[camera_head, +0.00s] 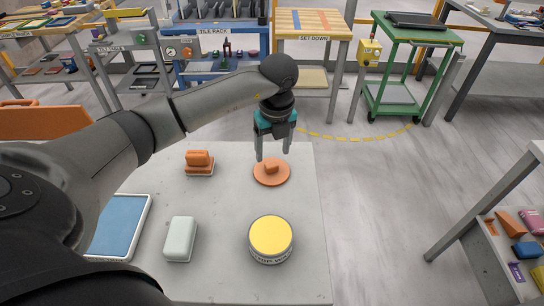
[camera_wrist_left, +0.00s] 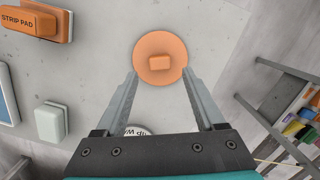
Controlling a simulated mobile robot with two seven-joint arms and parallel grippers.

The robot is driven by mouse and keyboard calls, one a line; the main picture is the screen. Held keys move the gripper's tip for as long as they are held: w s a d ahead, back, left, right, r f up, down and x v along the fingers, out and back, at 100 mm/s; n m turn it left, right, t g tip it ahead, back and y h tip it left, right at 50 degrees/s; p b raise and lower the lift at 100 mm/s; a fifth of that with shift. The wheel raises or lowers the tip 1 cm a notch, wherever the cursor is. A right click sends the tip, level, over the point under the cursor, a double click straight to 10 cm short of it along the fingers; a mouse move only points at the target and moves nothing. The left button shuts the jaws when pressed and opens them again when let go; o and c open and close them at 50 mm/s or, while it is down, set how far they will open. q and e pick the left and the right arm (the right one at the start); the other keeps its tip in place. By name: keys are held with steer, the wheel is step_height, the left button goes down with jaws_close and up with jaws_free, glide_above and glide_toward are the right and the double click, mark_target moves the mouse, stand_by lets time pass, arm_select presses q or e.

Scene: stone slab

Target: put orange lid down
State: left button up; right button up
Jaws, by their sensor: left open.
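The orange lid (camera_head: 271,172), a round disc with a small block-shaped knob, lies flat on the grey stone slab (camera_head: 225,206) near its far right part. In the left wrist view the lid (camera_wrist_left: 172,46) shows whole, just beyond and between the fingertips. My left gripper (camera_head: 273,155) is open and empty, pointing down at the lid's far side in the head view. I see no finger touching the knob. My right gripper is not in view.
A white tub with yellow top (camera_head: 271,235) stands nearer on the slab. An orange strip pad (camera_head: 199,159), a pale green block (camera_head: 181,238) and a blue tray (camera_head: 119,226) are to the left. Bare slab lies between them. Beyond the slab's right edge is floor.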

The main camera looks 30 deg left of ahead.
arm_select(q)
step_height(320, 180, up, 7)
steer(key=shift+s+d+r+p, duration=0.2)
steer(key=shift+s+d+p, duration=0.05)
steer(key=shift+d+p, duration=0.1)
stand_by(0.4)
